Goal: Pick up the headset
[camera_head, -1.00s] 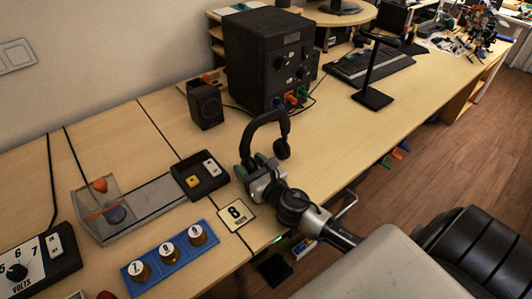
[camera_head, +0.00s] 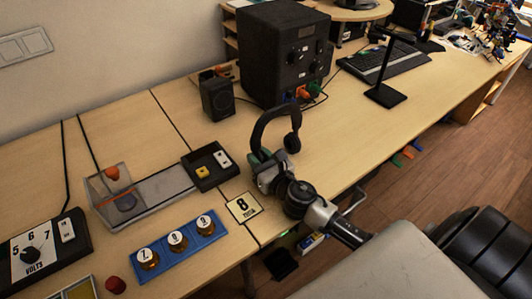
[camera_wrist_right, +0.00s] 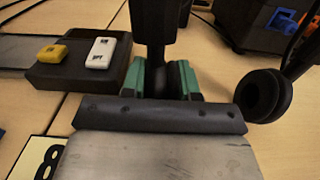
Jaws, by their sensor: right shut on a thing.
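The headset (camera_head: 258,131) is black, with an arched band and round ear cups. In the head view it stands upright above the desk, in my right gripper (camera_head: 262,158). In the right wrist view the green-padded fingers of my right gripper (camera_wrist_right: 162,82) are shut on the headset's near side, around the dark part below the band. The far ear cup (camera_wrist_right: 263,95) hangs free to the right. I cannot tell whether the headset still touches the desk. My left gripper is not in view.
A black stand (camera_head: 385,95) and a large speaker box (camera_head: 283,55) are behind. A small speaker (camera_head: 216,97), a switch box (camera_head: 209,168), a card with an 8 (camera_head: 243,207) and a blue knob block (camera_head: 178,246) are nearby. Desk to the right of the headset is clear.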

